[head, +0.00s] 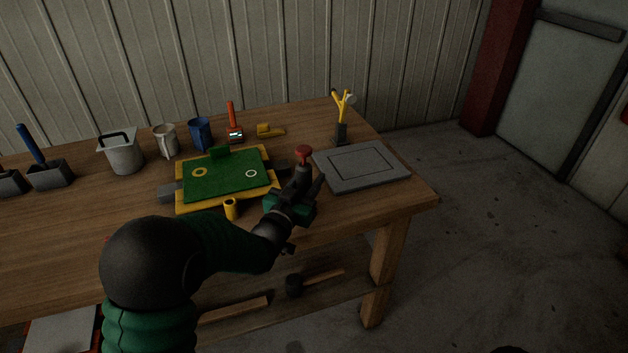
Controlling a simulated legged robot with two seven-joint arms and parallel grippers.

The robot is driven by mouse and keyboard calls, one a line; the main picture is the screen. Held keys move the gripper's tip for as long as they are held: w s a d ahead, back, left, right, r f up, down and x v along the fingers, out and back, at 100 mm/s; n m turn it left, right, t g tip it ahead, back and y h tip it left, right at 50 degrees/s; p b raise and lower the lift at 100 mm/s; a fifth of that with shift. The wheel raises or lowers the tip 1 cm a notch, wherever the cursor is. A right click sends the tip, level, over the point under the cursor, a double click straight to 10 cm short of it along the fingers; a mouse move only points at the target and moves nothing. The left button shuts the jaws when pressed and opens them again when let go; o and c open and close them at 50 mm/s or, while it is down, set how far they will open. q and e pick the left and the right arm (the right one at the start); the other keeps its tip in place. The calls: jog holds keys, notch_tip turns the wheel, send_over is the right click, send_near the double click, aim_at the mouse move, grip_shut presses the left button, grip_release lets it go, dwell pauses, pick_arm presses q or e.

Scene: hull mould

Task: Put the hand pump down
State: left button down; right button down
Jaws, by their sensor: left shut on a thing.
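The hand pump (303,173) has a dark grey body and a red knob on top. My left gripper (308,186) is shut on it and holds it roughly upright near the table's front edge, between the green-and-yellow mould and a grey mat. The gripper hides the pump's lower part, so I cannot tell whether it touches the table. The grey mat (335,181), with a dark rectangular outline, lies just to the right and is bare. My right gripper is not in view.
The green board in a yellow frame (215,184) lies left of the gripper. Behind it stand a grey bucket (124,156), a white mug (166,141), a blue cup (200,134) and an orange-handled tool (232,122). A yellow fork-shaped tool (342,108) stands behind the mat.

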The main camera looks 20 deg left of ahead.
pick_arm(q)
jog(key=c, duration=1.3)
grip_release()
jog(key=shift+s, duration=0.15)
jog(key=o, duration=0.3)
jog(key=shift+a, duration=0.25)
jog(key=shift+o, duration=0.2)
jog(key=shift+a, duration=0.1)
jog(key=shift+d, duration=0.2)
jog(key=s, duration=0.3)
jog(key=s+a, duration=0.1)
jog(key=s, duration=0.3)
jog(key=s+a+p, duration=0.1)
jog(key=s, duration=0.3)
jog(key=shift+s+a, duration=0.1)
jog(key=shift+s, duration=0.1)
jog(key=shift+s+f, duration=0.1)
jog(key=shift+s, duration=0.1)
